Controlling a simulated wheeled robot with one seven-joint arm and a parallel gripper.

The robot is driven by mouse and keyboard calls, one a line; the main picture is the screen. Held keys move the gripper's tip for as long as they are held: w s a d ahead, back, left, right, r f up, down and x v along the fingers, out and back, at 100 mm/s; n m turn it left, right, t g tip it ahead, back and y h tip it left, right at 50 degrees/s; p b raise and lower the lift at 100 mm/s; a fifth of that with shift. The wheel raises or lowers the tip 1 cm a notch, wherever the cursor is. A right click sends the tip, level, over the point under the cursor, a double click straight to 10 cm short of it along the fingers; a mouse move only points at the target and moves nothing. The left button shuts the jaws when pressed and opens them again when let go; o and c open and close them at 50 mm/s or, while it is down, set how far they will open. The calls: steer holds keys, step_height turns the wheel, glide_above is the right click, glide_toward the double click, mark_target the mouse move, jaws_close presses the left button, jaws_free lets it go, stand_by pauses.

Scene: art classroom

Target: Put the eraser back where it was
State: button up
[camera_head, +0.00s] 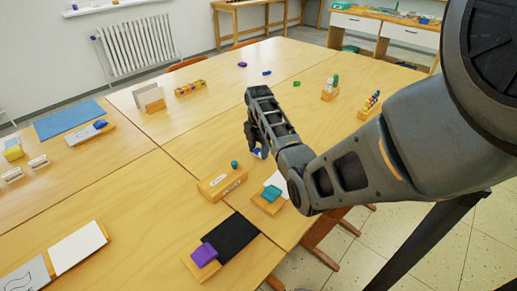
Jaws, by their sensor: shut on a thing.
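My gripper (255,150) is over the middle of the large wooden table (185,127), pointing down. It is shut on a small blue piece (259,153), which looks like the eraser. The fingers and arm hide much of this piece. I cannot tell whether it touches the tabletop. In front of it is a wooden box (222,181) with a small green knob-like thing (234,164) on or behind it.
A purple block (204,254) on a stand and a black sheet (231,238) are at the front. Small holders (329,89) and a rack of coloured pieces (370,106) stand to the right. A blue mat (68,119) lies left. The table behind my gripper is largely bare.

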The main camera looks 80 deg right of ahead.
mark_target(259, 151)
steer(key=shift+f, duration=0.15)
steer(key=o, duration=0.9)
steer(key=shift+o, duration=0.2)
step_height(259, 151, up, 12)
steer(key=shift+r, duration=0.2)
